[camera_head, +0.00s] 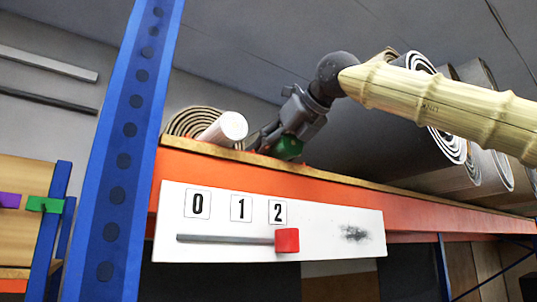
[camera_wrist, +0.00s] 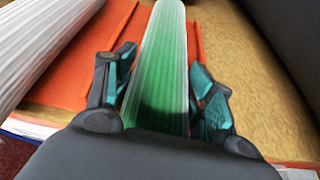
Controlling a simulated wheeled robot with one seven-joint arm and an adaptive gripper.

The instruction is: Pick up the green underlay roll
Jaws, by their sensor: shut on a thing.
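The green underlay roll (camera_wrist: 160,70) runs lengthwise away from me in the wrist view, between the two fingers of my gripper (camera_wrist: 164,88). The fingers, with teal pads, are shut on its sides near its close end. In the head view the roll's green end (camera_head: 288,149) shows at the shelf's front edge, under my gripper (camera_head: 276,140). The rest of the roll is hidden there. I cannot tell whether it still rests on the shelf.
A white roll (camera_head: 229,127) lies close on the left, also in the wrist view (camera_wrist: 35,40), beside a brown-and-cream coiled roll (camera_head: 187,120). A blue upright (camera_head: 124,150) and orange beam (camera_head: 330,188) with a numbered slider plate (camera_head: 215,246) bound the shelf.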

